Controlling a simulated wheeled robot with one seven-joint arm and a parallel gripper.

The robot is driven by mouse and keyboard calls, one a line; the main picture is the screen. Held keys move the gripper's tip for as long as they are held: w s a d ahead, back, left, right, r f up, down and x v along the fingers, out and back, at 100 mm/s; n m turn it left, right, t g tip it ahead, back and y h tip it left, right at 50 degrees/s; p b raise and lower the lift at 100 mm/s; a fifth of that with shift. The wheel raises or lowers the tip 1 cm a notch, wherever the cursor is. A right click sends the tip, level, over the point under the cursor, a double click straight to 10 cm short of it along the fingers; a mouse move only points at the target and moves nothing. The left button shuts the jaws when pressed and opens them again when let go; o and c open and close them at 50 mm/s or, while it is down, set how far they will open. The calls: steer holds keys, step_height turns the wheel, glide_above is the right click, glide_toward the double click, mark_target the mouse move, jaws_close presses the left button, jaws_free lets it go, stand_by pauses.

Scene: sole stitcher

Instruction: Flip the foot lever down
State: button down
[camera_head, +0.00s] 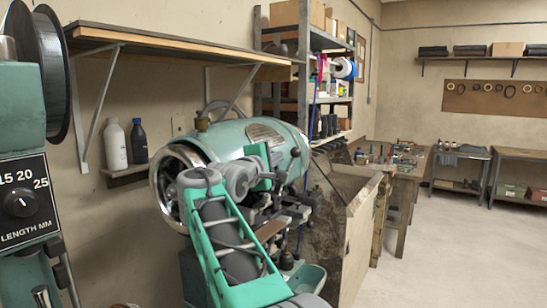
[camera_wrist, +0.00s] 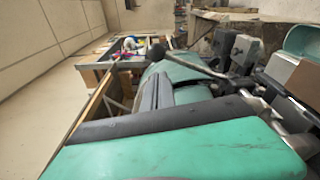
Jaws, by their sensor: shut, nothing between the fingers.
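The sole stitcher (camera_head: 262,132) is a large teal machine with a round drum body, behind my arm in the head view. A thin metal lever with a black ball knob (camera_wrist: 157,52), which looks like the foot lever, shows in the wrist view. A black knob (camera_head: 295,152) also shows at the machine's right side in the head view. My gripper (camera_wrist: 160,80) has its dark fingers together and empty, with the knob just beyond the tips in the picture. I cannot tell whether they touch. In the head view my arm hides part of the mechanism.
Metal blocks and linkages (camera_wrist: 270,75) crowd the right of the wrist view. A wooden panel (camera_head: 358,235) stands right of the machine. A shelf (camera_head: 165,40) overhangs it on the wall. Open floor (camera_head: 455,255) lies to the right.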

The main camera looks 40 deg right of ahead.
steer(key=p+x, duration=0.1)
steer(key=x, duration=0.4)
steer(key=shift+w+d, duration=0.15)
steer(key=shift+d, duration=0.2)
steer(key=shift+f, duration=0.1)
